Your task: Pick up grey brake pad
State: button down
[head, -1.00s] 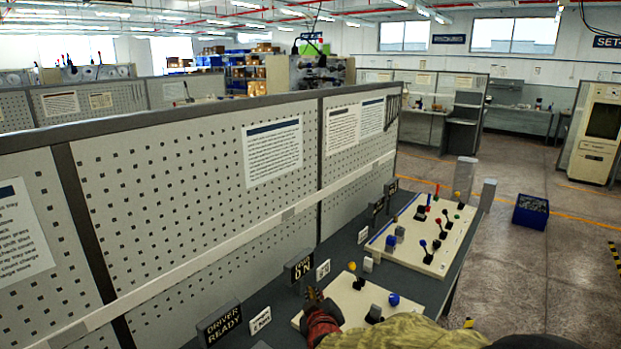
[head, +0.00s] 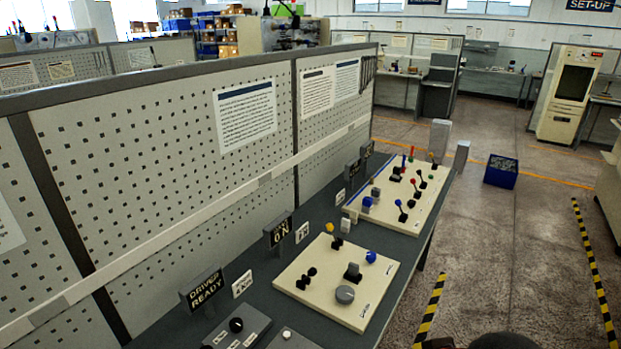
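A cream board (head: 318,309) lies on the dark bench in front of the pegboard. On it are a grey block-shaped piece (head: 353,268) above a dark base and a flat grey round piece (head: 345,294) nearer the front. I cannot tell for sure which of these grey pieces is the brake pad. A blue ball-like knob (head: 371,256) is right of the block, and a yellow-topped lever (head: 329,228) and black knobs (head: 307,278) are on the same board.
A second cream board (head: 383,222) with several coloured levers lies farther along the bench (head: 262,291). Small signs stand along the pegboard (head: 180,160). Grey control boxes (head: 238,325) are at the near end.

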aim_at(353, 270)
jog(key=i+l+z, duration=0.25)
jog(key=i+l, duration=0.15)
jog(key=i+l+z, duration=0.25)
jog(key=i, duration=0.2)
